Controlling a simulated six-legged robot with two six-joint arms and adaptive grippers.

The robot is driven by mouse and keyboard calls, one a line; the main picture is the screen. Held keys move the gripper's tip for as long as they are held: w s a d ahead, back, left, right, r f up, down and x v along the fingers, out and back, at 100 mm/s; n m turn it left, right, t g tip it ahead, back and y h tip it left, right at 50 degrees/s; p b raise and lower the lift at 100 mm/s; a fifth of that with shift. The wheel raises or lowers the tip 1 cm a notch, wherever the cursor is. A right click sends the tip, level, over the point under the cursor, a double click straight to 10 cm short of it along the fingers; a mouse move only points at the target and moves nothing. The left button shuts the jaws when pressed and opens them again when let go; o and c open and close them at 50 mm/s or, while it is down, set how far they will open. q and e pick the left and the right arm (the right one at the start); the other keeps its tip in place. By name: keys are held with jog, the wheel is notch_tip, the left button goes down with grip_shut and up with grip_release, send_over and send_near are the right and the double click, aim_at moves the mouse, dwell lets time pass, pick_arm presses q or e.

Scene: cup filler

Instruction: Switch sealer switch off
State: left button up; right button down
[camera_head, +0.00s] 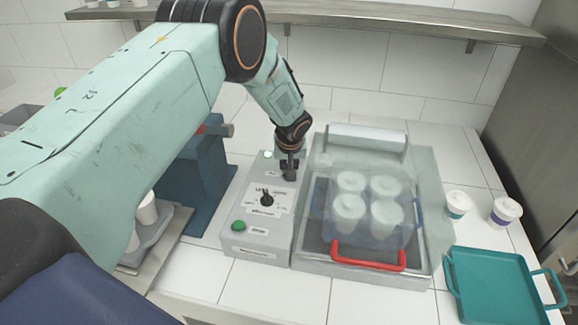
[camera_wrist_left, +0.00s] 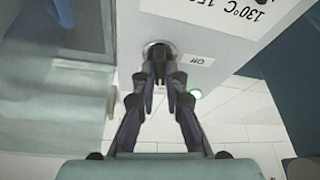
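The grey control box (camera_head: 258,205) stands on the tiled counter, left of the sealer. The sealer switch is a dark knob at the box's far end, mostly hidden by my left gripper (camera_head: 289,170) in the head view. In the left wrist view the switch (camera_wrist_left: 158,47) sits in a round collar with an "Off" label (camera_wrist_left: 196,59) beside it. My left gripper's fingers (camera_wrist_left: 161,72) are drawn close together on the knob. My right gripper is not in view.
A clear-lidded sealer with a red handle (camera_head: 368,257) holds several white cups (camera_head: 349,212) right of the box. A black dial (camera_head: 267,200) and green button (camera_head: 239,226) are on the box. A blue machine (camera_head: 206,180) stands left; a teal tray (camera_head: 492,285) lies right.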

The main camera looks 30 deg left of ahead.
pick_arm(q)
jog(key=o, duration=0.4)
jog(key=shift+s+d+r, duration=0.1)
jog(key=shift+s+r, duration=0.05)
jog(key=shift+s, duration=0.05)
jog(key=shift+o, duration=0.2)
jog(key=shift+w, duration=0.15)
